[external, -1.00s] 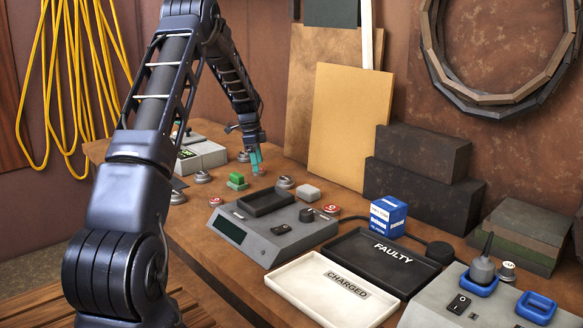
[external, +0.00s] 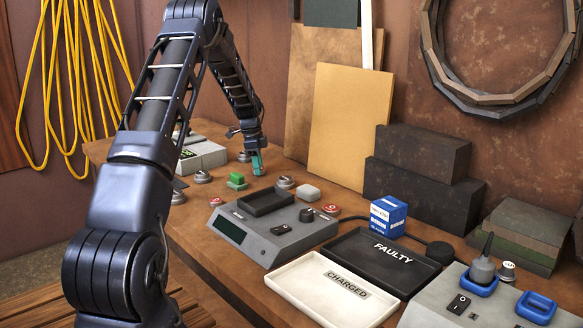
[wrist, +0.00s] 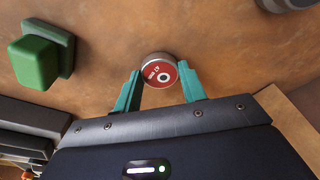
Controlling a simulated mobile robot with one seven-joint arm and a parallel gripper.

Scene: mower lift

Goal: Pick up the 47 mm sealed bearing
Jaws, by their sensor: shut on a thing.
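The bearing (wrist: 161,72) shows in the wrist view as a round grey metal piece with a red top face. In the external view my gripper (external: 257,163) points down, low over the back part of the wooden bench. The bearing is too small and covered to make out there. I cannot tell whether it still touches the bench.
A green block (wrist: 36,62) stands left of the bearing in the wrist view. In the external view a grey tester (external: 275,235), a black FAULTY tray (external: 352,238), a white CHARGED tray (external: 310,300) and a blue box (external: 388,216) stand nearer the camera. Several small round pieces lie around.

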